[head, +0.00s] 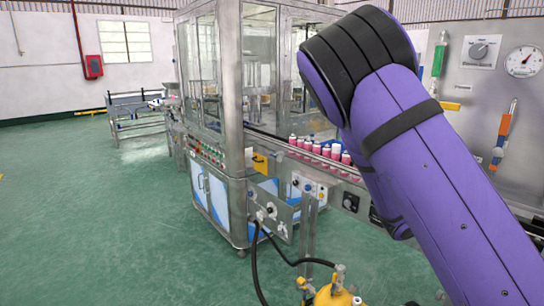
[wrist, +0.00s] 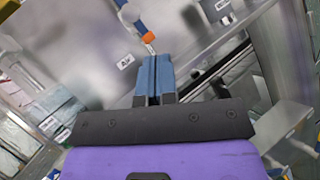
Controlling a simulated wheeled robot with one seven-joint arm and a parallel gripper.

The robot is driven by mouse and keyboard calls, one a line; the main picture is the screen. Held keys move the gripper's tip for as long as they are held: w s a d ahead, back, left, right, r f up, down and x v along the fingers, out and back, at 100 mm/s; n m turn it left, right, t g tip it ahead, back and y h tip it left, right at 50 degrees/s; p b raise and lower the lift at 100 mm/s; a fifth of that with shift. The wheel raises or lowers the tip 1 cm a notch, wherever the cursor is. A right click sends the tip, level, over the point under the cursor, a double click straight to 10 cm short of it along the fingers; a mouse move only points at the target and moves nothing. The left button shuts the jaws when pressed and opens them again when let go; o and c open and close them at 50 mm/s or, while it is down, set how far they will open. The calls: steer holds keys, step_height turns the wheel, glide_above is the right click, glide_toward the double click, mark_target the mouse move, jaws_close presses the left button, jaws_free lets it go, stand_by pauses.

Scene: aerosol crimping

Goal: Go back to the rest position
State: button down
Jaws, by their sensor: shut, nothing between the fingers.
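My gripper (wrist: 154,62) shows in the wrist view with its two blue fingers close together and nothing between them. It is in front of a grey metal panel (wrist: 185,45). A blue and orange air fitting (wrist: 148,38) is just beyond the fingertips in that view; I cannot tell the exact gap. In the head view my purple arm crosses the right side, and the gripper itself is hidden there.
A glass-walled machine (head: 243,100) stands in the middle of the head view. Pink cans (head: 318,148) line its conveyor. A panel with a gauge (head: 523,62) is at the right. A yellow device (head: 335,295) with black hoses is at the bottom. Green floor (head: 90,220) is clear at the left.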

steer(key=s+f+m+g+y, duration=0.3)
steer(key=s+m+g+y, duration=0.3)
steer(key=s+m+y, duration=0.5)
steer(key=s+a+r+m+t+y, duration=0.2)
steer(key=s+a+r+t+y, duration=0.7)
steer(key=a, duration=0.6)
steer(key=s+r+y, duration=0.2)
steer(key=s, duration=0.1)
steer(key=shift+s+a+y, duration=0.2)
steer(key=shift+a+y, duration=0.05)
steer(key=shift+y, duration=0.05)
